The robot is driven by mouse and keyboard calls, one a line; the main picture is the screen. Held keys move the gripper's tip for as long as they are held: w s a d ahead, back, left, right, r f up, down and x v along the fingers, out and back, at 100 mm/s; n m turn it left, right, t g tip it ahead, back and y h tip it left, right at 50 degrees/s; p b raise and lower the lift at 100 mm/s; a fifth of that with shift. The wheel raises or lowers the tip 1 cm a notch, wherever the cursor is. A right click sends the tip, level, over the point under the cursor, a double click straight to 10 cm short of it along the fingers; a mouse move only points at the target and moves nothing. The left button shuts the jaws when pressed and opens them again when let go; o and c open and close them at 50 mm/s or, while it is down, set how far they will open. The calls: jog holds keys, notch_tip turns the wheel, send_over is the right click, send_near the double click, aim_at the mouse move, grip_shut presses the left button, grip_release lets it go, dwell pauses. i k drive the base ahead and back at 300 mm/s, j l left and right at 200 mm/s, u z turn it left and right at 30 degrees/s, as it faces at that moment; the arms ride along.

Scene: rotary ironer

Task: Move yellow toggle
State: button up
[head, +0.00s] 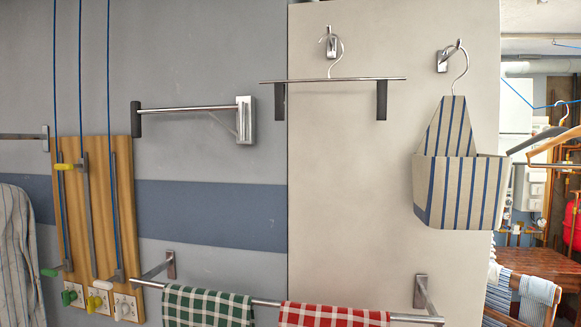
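A yellow toggle (65,166) sticks out sideways to the left, high on the middle metal rail of a wooden board (102,200) at the left of the head view. A green toggle (50,271) is low on the left rail, and a white toggle (107,281) is low on the right rail. Blue cords run up from the rails out of the picture. Below, a row of wall plates carries a green knob (68,298), a yellow knob (94,302) and a white knob (122,310). My gripper is not in view.
A striped cloth (15,250) hangs left of the board. A bar (188,108) projects at its upper right, and a rail (262,301) with green and red checked cloths is at lower right. A hanger (333,79) and a striped bag (460,175) hang further right.

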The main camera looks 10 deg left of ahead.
aim_at(82, 165)
jog(key=u, duration=1.75)
